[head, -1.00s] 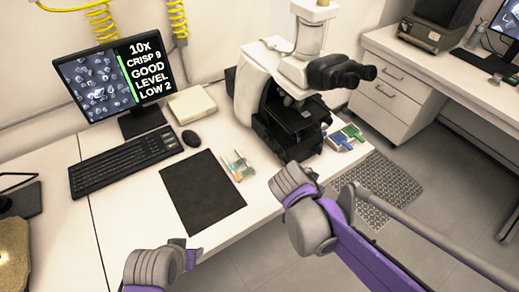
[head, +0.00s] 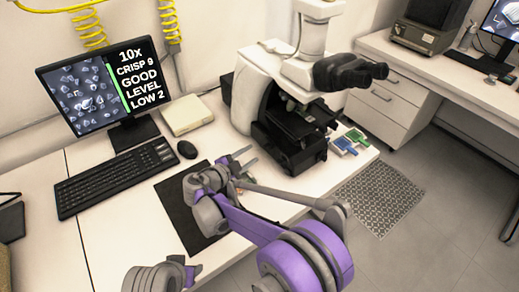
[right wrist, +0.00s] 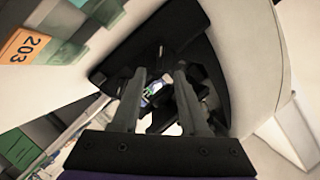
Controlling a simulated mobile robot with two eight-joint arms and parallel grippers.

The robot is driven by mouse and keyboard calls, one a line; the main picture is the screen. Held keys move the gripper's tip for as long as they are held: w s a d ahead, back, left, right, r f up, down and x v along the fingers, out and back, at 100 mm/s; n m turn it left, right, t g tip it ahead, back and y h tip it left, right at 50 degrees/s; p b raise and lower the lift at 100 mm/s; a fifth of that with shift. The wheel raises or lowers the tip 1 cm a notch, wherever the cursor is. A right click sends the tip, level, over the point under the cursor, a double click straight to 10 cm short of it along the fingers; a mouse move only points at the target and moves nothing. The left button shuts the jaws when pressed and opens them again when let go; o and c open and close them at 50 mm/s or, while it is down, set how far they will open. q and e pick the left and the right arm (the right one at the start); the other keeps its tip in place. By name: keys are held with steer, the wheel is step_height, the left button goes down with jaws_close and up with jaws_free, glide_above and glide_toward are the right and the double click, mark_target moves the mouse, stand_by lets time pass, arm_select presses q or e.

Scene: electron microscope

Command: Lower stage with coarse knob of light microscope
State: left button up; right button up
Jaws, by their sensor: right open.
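The light microscope (head: 262,85) stands on the white bench in the head view, white-bodied with black eyepieces to the right. Its black stage (head: 300,125) sits low at the front. I cannot make out the coarse knob clearly in either view. My right gripper (head: 246,157) is open, just left of the microscope base, above the bench by the black mat. In the right wrist view the open fingers (right wrist: 160,80) point toward a dark part of the microscope (right wrist: 160,40), with a small bluish item between them. Only a piece of my left arm shows; its gripper is out of sight.
A monitor (head: 100,85) reads 10x, crisp 9, good, level, low 2. Blue and green items (head: 349,140) lie right of the microscope, near the bench edge.

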mark_target(263, 147)
steer(key=x, duration=0.6)
jaws_close()
